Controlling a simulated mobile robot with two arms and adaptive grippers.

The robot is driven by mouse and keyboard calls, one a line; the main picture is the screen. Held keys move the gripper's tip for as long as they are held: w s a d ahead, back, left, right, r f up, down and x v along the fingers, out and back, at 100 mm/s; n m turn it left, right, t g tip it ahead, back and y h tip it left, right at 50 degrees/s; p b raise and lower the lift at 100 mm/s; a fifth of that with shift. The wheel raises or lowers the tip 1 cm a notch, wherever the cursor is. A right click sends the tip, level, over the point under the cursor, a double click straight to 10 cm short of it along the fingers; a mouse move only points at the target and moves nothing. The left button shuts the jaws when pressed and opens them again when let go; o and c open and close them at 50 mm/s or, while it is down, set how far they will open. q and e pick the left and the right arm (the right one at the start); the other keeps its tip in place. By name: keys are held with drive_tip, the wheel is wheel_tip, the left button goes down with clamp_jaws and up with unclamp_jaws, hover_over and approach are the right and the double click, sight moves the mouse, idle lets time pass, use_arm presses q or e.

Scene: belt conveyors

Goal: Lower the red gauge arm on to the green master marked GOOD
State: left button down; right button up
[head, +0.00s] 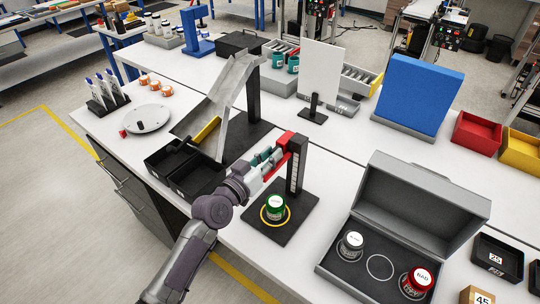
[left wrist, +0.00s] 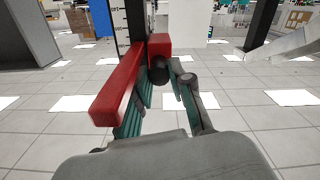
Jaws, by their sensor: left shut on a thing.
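The red gauge arm (head: 297,140) sits high on a black upright post (head: 296,172) with a marked scale. My left gripper (head: 270,162) is shut on the red arm, which also shows between its fingers in the left wrist view (left wrist: 118,95). The green master (head: 275,212) stands upright with a white label on top, inside a yellow ring on the black base plate (head: 292,230). The arm is above the master, with a clear gap between them. The writing on the green master's label is too small to read. My right gripper is in neither view.
An open grey case (head: 432,205) to the right holds a grey master (head: 350,246), a red master marked BAD (head: 416,282) and an empty ring. A metal chute (head: 222,100) and black bins (head: 195,175) stand left of the gauge. A white panel (head: 320,72) stands behind it.

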use_arm(q)
wheel_tip(320, 180, down, 12)
drive_tip(key=b, duration=1)
drive_tip(key=shift+b, duration=0.4)
drive_tip(key=shift+s, duration=0.1)
drive_tip(key=shift+f, duration=0.15)
drive_tip(key=c, duration=1)
unclamp_jaws()
drive_tip(key=v, duration=1.2)
